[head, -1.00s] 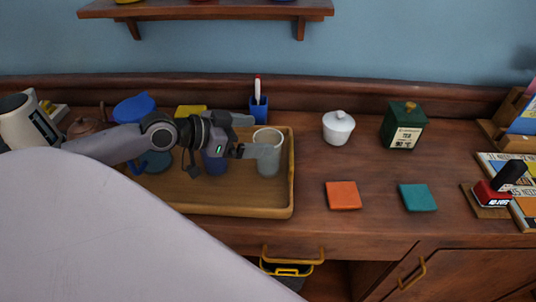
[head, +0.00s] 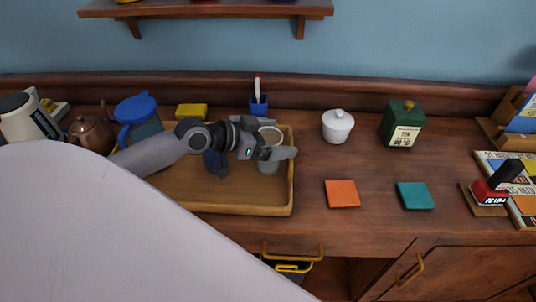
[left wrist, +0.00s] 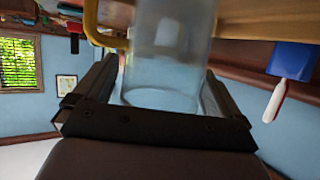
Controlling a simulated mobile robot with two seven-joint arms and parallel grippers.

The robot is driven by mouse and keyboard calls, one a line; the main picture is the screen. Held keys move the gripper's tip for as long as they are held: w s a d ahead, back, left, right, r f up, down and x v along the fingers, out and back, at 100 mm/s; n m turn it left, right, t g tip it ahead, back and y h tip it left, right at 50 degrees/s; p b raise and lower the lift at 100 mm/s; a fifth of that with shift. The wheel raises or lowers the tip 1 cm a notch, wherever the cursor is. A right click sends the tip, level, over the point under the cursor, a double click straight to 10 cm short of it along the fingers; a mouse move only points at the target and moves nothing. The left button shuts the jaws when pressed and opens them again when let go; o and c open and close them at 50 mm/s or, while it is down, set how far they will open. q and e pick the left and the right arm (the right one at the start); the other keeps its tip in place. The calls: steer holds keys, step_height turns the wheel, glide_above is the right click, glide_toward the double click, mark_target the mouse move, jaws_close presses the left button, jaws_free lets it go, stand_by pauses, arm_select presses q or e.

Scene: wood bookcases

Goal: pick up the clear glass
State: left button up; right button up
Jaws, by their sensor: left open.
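The clear glass (head: 268,165) stands upright at the right end of the wooden tray (head: 225,208). My left gripper (head: 276,138) is open at the glass, with one finger on its far side and one across its near side. The fingers and palm hide part of the glass in the head view. In the left wrist view the glass (left wrist: 168,60) lies between the two spread fingers of my left gripper (left wrist: 160,95). I cannot tell whether either finger touches it. My right gripper is not in view.
A blue cup (head: 215,163) is in the tray under my left wrist, partly hidden. A blue pen holder (head: 258,105) stands just behind the tray. The countertop front right of the orange coaster (head: 342,194) is mostly clear.

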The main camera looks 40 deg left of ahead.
arm_select(q)
steer(key=c, duration=1.4)
steer(key=shift+c, duration=0.7)
steer(key=shift+r, duration=0.15)
